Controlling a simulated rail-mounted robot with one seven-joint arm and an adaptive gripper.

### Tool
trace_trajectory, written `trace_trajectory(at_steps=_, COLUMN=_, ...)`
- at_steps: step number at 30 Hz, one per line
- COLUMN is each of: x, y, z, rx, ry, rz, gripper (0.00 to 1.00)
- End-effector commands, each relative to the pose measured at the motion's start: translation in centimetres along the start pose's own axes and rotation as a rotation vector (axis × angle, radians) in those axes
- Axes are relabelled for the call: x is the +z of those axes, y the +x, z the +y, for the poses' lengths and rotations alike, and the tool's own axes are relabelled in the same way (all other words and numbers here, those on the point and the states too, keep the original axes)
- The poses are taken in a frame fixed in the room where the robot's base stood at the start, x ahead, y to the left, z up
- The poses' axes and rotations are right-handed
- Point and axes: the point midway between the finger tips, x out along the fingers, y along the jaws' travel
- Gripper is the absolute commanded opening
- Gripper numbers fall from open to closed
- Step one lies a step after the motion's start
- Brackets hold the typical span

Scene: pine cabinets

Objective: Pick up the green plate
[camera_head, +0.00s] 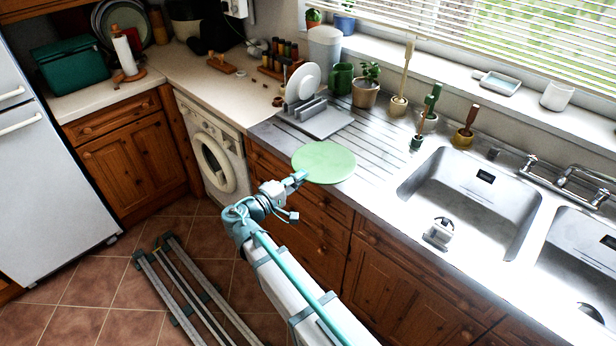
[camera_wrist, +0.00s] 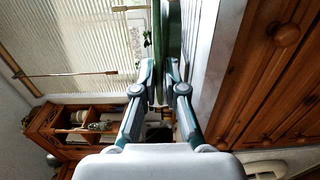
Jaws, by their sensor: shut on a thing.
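The green plate (camera_head: 324,162) is a flat, pale green disc in the head view, over the front edge of the ribbed drainer beside the sink. My gripper (camera_head: 299,177) reaches it from the front left and is shut on its near rim. In the wrist view the plate (camera_wrist: 160,45) shows nearly edge-on as a green strip between the two fingers (camera_wrist: 164,76). The head view does not make clear whether the plate rests on the drainer or hangs just above it.
A grey dish rack (camera_head: 318,115) with a white plate (camera_head: 303,82) stands behind the green plate. A green mug (camera_head: 341,79) and potted plant (camera_head: 366,86) stand farther back. The sink basin (camera_head: 470,200) is to the right. Drawers (camera_head: 300,205) lie below the counter edge.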

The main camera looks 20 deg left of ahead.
Motion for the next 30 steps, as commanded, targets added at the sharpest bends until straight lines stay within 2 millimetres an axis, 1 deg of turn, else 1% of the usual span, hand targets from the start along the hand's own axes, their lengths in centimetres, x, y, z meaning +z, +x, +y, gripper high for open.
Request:
trace_trajectory(at_steps=1, x=0.0, y=-0.8, z=0.3, rx=0.001, ry=0.001, rz=0.003, gripper=0.00)
trace_trajectory(at_steps=6, x=0.0, y=-3.0, z=1.0, rx=0.001, ry=0.000, rz=0.003, gripper=0.00)
trace_trajectory(at_steps=12, x=0.0, y=-5.4, z=2.0, rx=0.001, ry=0.001, rz=0.002, gripper=0.00)
trace_trajectory(at_steps=15, x=0.0, y=-6.3, z=2.3, rx=0.001, ry=0.000, rz=0.002, gripper=0.00)
trace_trajectory(at_steps=19, x=0.0, y=-6.7, z=2.4, rx=0.001, ry=-0.001, rz=0.001, gripper=0.00)
trace_trajectory(at_steps=30, x=0.0, y=-6.7, z=2.4, rx=0.001, ry=-0.001, rz=0.000, gripper=0.00)
